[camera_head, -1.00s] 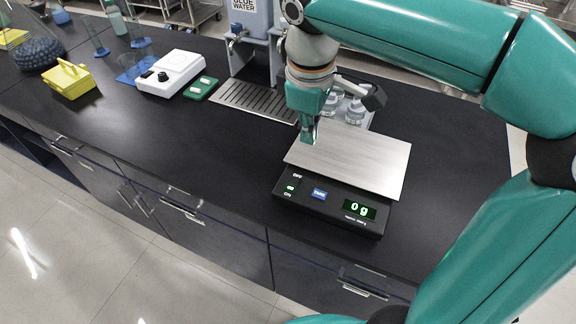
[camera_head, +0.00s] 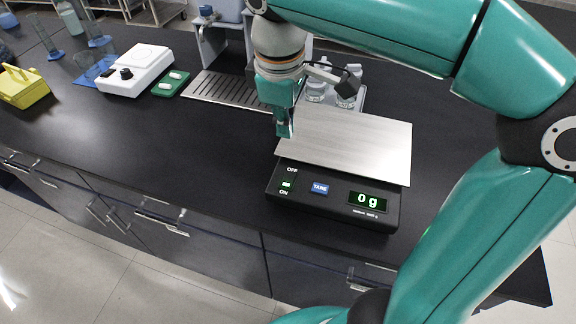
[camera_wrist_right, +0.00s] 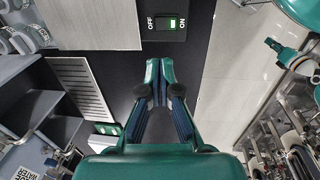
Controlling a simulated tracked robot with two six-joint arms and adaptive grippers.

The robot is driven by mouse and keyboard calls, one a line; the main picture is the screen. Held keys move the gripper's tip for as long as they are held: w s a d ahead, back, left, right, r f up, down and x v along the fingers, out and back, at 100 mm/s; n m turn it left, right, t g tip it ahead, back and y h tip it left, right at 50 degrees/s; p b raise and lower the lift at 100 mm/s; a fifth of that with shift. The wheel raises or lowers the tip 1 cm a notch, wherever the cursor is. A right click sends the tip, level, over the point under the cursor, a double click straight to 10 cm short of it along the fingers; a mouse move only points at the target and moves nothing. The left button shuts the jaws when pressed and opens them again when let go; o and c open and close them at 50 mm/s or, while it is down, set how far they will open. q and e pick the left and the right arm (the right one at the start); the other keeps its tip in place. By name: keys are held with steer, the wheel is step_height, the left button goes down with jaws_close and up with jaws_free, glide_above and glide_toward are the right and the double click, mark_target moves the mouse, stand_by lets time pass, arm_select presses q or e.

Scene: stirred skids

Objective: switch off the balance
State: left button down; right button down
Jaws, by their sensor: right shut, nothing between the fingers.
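The balance (camera_head: 333,206) is a black box with a flat steel pan (camera_head: 350,145) on the bench. Its display (camera_head: 367,201) is lit and reads 0 g. A small switch (camera_head: 286,184), lit green, sits at the panel's left between OFF and ON, left of a blue TARE button (camera_head: 320,188). In the right wrist view the switch (camera_wrist_right: 172,23) glows green on its ON side. My left gripper is not in view.
Glass bottles (camera_head: 345,92) stand behind the pan. A drain grate (camera_head: 225,90) lies behind left. The bench left of the balance is clear.

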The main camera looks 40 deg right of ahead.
mark_target(288, 174)
steer(key=f, duration=0.4)
steer(key=d+f, duration=0.1)
steer(key=f, duration=0.9)
steer(key=shift+w+d+b, duration=0.25)
steer(key=shift+w+b, duration=0.15)
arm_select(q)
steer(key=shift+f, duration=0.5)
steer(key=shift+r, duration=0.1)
arm_select(e)
steer(key=shift+w+r, duration=0.1)
